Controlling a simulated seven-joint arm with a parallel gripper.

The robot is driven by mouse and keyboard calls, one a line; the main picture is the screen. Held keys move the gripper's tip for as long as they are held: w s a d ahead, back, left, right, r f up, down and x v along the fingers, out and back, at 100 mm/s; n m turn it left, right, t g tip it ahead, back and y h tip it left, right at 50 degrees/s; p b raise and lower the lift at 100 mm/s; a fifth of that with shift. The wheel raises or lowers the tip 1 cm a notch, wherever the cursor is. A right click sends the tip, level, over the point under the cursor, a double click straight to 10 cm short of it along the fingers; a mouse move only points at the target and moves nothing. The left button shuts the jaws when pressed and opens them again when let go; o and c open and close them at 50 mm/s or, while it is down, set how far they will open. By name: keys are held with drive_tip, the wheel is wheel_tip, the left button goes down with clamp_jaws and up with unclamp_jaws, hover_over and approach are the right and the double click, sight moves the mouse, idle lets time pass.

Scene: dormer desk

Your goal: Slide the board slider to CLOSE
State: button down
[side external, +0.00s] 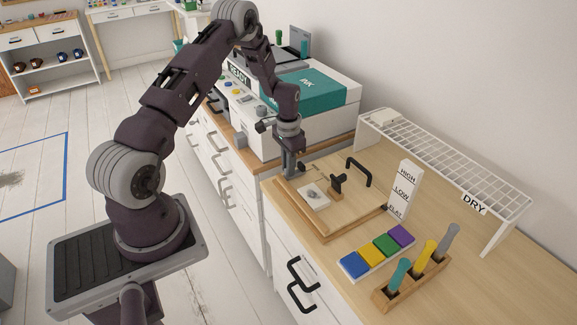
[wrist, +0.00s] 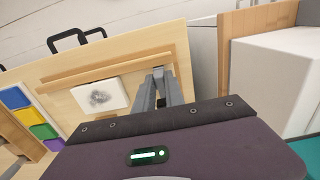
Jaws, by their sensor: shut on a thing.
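The wooden board (side external: 322,233) lies on the desk, with raised wooden rails and a white square pad (side external: 313,196) bearing a grey smudge. My gripper (side external: 290,173) is down at the board's far left corner, fingers pointing down. In the wrist view my gripper (wrist: 158,76) is shut on a small piece at the end of the wooden rail (wrist: 110,68), which I take to be the board slider. The fingers hide most of it. The pad (wrist: 99,96) lies beside the fingers, apart from them. No CLOSE mark is readable.
A dark clamp-like piece (side external: 338,184) stands on the board near the pad. A HIGH/LOW/FLAT sign (side external: 403,187), a strip of coloured squares (side external: 375,248), a peg holder (side external: 410,282) and a DRY rack (side external: 445,160) are to the right. A white machine (side external: 315,115) stands behind.

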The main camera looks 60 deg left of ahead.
idle(0.9)
drive_tip(key=shift+d, duration=1.5)
drive_tip(key=c, duration=1.4)
unclamp_jaws()
wheel_tip(320, 180, up, 7)
drive_tip(key=shift+r, duration=0.2)
